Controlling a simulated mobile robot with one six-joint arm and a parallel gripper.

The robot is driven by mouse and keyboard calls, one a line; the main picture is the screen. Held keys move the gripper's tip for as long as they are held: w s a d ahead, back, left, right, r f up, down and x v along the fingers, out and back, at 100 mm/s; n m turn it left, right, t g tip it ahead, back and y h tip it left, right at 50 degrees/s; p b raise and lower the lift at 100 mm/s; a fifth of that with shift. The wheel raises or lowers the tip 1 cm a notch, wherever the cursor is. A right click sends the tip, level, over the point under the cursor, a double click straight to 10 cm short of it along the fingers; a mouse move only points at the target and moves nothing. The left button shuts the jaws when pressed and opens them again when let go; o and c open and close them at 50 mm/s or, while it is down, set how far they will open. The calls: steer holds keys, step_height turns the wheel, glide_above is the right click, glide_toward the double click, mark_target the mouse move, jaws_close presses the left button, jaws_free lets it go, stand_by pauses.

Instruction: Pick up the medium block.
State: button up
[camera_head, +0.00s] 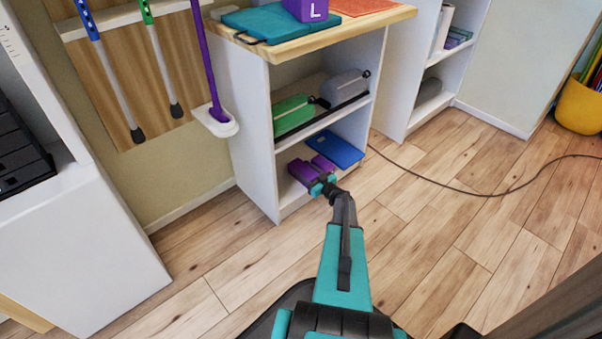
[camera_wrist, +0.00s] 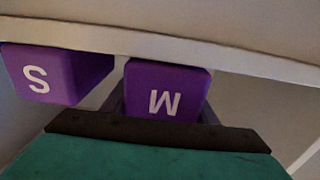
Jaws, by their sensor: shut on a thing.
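The medium block is purple with a white M; in the wrist view the medium block (camera_wrist: 166,92) sits between the fingers of my gripper (camera_wrist: 165,108). In the head view my gripper (camera_head: 322,184) reaches into the lowest shelf of the white unit and is shut on this block (camera_head: 322,164). A second purple block marked S (camera_wrist: 60,75) stands just left of it in the wrist view; it also shows in the head view (camera_head: 303,171). My gripper hides part of both blocks in the head view. Whether the medium block touches the shelf bottom cannot be told.
A blue flat item (camera_head: 338,150) lies on the same shelf, right of the blocks. A purple L block (camera_head: 312,10) stands on top. A cable (camera_head: 450,188) crosses the open wooden floor.

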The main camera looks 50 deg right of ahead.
mark_target(304, 170)
steer(key=shift+r+p, duration=0.35)
steer(key=shift+r, duration=0.35)
steer(key=shift+s+a+r+p, duration=0.25)
steer(key=shift+r+p, duration=0.2)
steer(key=shift+r, duration=0.2)
steer(key=shift+s+a+r+p, duration=0.1)
steer(key=shift+s+r+p, duration=0.1)
steer(key=shift+r+p, duration=0.3)
steer(key=s+a+r+p, duration=0.1)
steer(key=s+a+p, duration=0.3)
steer(key=s+a, duration=0.5)
steer(key=shift+s+a, duration=0.25)
steer(key=shift+s, duration=0.95)
